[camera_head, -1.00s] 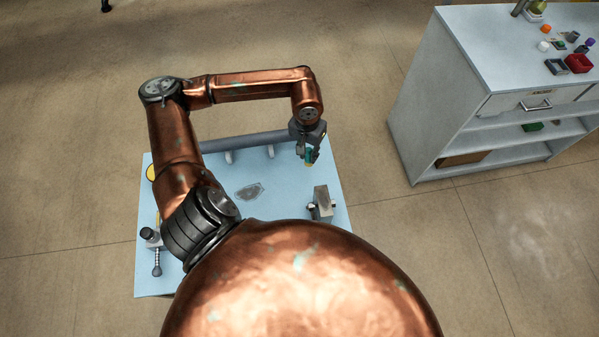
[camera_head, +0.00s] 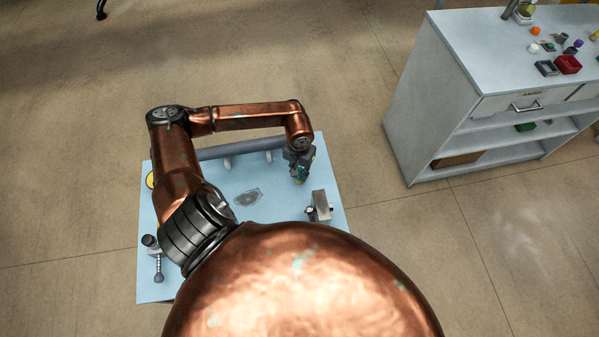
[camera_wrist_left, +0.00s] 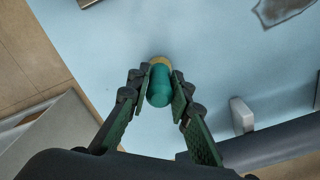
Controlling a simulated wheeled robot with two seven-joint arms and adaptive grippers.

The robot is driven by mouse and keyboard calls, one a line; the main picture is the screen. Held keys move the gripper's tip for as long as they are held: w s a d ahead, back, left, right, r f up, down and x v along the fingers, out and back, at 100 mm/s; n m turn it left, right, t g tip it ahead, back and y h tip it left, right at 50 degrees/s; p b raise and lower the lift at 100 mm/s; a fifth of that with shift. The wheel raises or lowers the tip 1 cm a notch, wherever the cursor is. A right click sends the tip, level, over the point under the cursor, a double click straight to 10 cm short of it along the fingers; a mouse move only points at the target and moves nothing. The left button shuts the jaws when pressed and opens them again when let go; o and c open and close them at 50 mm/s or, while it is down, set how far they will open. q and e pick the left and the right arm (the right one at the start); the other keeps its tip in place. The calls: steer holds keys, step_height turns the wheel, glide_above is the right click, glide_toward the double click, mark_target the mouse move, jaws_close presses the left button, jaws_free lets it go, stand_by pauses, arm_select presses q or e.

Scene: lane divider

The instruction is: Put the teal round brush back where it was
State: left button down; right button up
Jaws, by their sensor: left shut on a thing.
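The teal round brush (camera_wrist_left: 159,88) is between the fingers of my left gripper (camera_wrist_left: 158,90) in the left wrist view. It has a teal body and a yellowish end pointing away from the wrist. My left gripper (camera_head: 300,178) is shut on it above the right back part of the light blue table in the head view, where little of the brush shows. I cannot tell whether the brush touches the table. My right gripper is not in view.
The light blue table (camera_head: 285,208) carries a grey bar (camera_head: 240,148) along its back, a grey metal block (camera_head: 320,206) at right, a dark grey patch (camera_head: 247,197) and a clamp-like tool (camera_head: 157,262) at left. A grey cabinet (camera_head: 430,110) with small items stands to the right.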

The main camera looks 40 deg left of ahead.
arm_select(q)
steer(key=c, duration=1.7)
jaws_free()
steer(key=shift+c, duration=0.2)
step_height(320, 180, up, 12)
steer(key=shift+r+b, duration=0.1)
steer(key=shift+b, duration=0.35)
